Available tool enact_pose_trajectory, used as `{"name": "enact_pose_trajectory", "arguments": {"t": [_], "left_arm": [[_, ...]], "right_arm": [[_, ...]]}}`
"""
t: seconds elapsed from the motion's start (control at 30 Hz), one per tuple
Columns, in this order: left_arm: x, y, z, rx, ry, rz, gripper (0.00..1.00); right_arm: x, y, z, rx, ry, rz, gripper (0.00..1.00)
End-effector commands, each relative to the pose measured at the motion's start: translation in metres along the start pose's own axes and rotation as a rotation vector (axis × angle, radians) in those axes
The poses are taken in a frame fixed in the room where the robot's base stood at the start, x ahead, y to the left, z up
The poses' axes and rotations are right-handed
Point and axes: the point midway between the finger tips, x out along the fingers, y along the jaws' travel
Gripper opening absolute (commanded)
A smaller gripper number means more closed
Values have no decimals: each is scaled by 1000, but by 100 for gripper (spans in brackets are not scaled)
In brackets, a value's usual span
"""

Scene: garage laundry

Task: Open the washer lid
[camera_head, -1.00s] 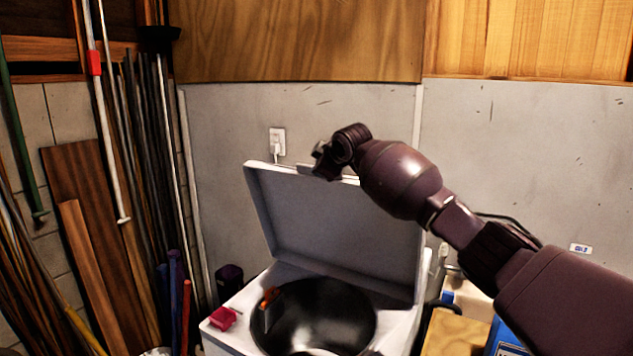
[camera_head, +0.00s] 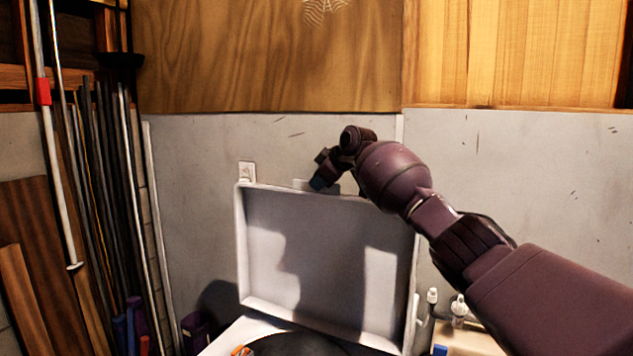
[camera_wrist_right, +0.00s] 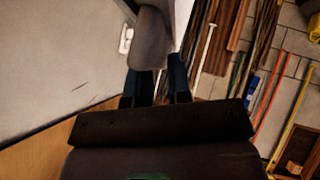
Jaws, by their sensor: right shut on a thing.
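The white washer lid (camera_head: 320,255) stands raised, close to upright, with its inner face toward me and shadows across it. The washer's white top (camera_head: 232,338) and part of its dark drum opening (camera_head: 300,346) show at the bottom edge; the rest is cut off. In the right wrist view, the fingers (camera_wrist_right: 156,88) sit either side of a grey part of the lid (camera_wrist_right: 150,45). My left gripper is not in view.
The grey wall (camera_head: 520,190) is close behind the lid, with an outlet (camera_head: 247,172) near its upper left corner. Poles and boards (camera_head: 95,190) lean at left. An orange item (camera_head: 243,350) lies by the drum opening.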

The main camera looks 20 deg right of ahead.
Motion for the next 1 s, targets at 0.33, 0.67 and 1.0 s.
{"name": "enact_pose_trajectory", "arguments": {"t": [0.33, 0.67, 1.0], "left_arm": [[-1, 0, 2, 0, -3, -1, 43], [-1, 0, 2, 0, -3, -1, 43], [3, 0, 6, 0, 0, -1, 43]], "right_arm": [[4, -1, 7, 5, -15, -7, 0], [4, -1, 6, 4, -12, -6, 36], [-18, 0, 4, 2, -5, -1, 36]]}}
